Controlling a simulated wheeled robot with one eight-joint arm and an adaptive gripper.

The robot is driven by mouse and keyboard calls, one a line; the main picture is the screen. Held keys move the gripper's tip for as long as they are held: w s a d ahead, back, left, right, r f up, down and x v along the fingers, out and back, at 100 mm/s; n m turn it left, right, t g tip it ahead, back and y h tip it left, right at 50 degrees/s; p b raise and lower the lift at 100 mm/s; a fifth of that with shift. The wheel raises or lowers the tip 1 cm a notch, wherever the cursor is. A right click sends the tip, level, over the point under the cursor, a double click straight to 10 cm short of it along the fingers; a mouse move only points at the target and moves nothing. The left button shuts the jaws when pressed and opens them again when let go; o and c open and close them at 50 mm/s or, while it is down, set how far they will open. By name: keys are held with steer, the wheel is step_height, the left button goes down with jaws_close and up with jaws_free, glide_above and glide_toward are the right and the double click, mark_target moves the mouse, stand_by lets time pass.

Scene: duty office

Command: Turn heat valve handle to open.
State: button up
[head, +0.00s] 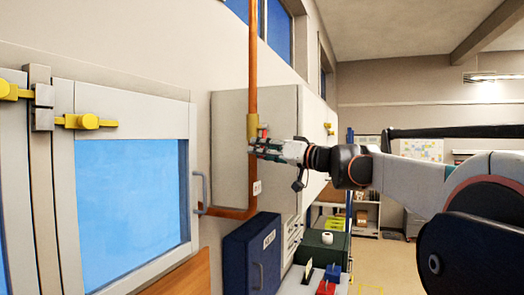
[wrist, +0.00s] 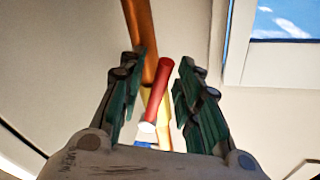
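The heat valve's handle, a red bar with a pale end, shows in the wrist view (wrist: 162,92) between my gripper's two fingers, with a gap on each side. The brass valve body (head: 253,127) sits on a vertical copper pipe (head: 252,60) by the wall. The pipe also shows behind the handle in the wrist view (wrist: 138,30). My gripper (head: 256,148) is open, its green-padded fingers spread in the wrist view (wrist: 162,72). In the head view its tips are at the pipe just below the valve body. The fingers partly hide the pipe there; whether they touch it I cannot tell.
A pale wall cabinet (head: 229,140) stands behind the pipe. A window with yellow latches (head: 88,122) is at left. A dark blue box (head: 250,255) and a dark green box (head: 322,250) sit below. Floor at right is mostly clear.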

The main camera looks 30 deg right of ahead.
steer(key=v, duration=0.7)
steer(key=shift+s, duration=0.2)
steer(key=shift+d, duration=0.1)
steer(key=shift+c, duration=0.5)
